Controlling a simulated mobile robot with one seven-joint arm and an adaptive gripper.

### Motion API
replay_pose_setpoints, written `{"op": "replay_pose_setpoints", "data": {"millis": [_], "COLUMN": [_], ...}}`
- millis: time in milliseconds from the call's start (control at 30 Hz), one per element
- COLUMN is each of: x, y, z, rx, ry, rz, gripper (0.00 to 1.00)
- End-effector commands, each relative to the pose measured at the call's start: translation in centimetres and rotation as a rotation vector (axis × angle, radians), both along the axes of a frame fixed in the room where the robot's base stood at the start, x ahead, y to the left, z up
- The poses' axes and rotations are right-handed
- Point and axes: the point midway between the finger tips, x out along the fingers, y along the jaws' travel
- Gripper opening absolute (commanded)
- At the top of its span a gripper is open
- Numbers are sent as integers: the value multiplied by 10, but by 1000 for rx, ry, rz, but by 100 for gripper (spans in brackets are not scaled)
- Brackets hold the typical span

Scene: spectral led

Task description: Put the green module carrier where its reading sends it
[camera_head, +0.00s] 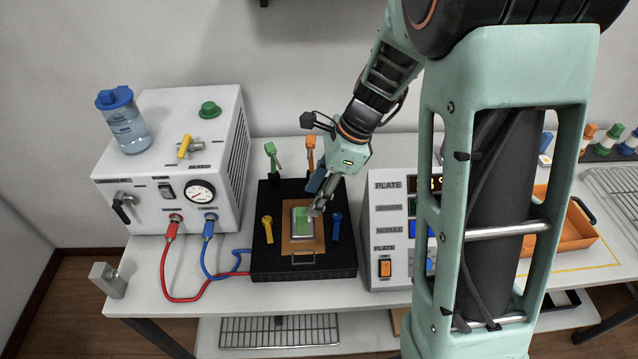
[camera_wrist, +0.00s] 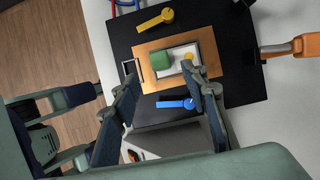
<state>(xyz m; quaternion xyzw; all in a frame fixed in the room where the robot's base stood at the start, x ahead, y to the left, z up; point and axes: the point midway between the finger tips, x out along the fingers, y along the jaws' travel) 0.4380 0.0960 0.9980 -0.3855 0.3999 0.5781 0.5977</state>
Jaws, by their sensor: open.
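The green module carrier (camera_head: 302,222) is a small green block in a pale silver-edged frame. It lies on the copper-coloured plate (camera_head: 318,246) in the middle of the black fixture (camera_head: 275,262). In the wrist view the green block (camera_wrist: 160,61) sits beside a yellow disc (camera_wrist: 188,57) in the frame. My gripper (camera_head: 317,210) is at the carrier's right side in the head view and covers part of it. The reading panel (camera_head: 386,236) is partly hidden by my arm.
Levers in yellow (camera_head: 267,228), blue (camera_head: 336,226), green (camera_head: 272,157) and orange (camera_head: 310,152) surround the plate. A white unit (camera_head: 150,190) stands left, with red and blue hoses to the fixture. An orange tray (camera_head: 575,238) and wire rack (camera_head: 620,190) are at right.

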Motion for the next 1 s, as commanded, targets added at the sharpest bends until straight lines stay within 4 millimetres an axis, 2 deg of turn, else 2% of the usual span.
{"op": "replay_pose_setpoints", "data": {"millis": [200,433,600,867,1000], "x": [-1,1,1,1,1], "y": [16,28,32,33,33], "z": [-40,-70,-78,-80,-79], "rx": [-1,0,0,0,0], "ry": [4,1,-1,-2,-2], "rz": [1,1,1,0,0], "gripper": [41,41,41,41,28]}}
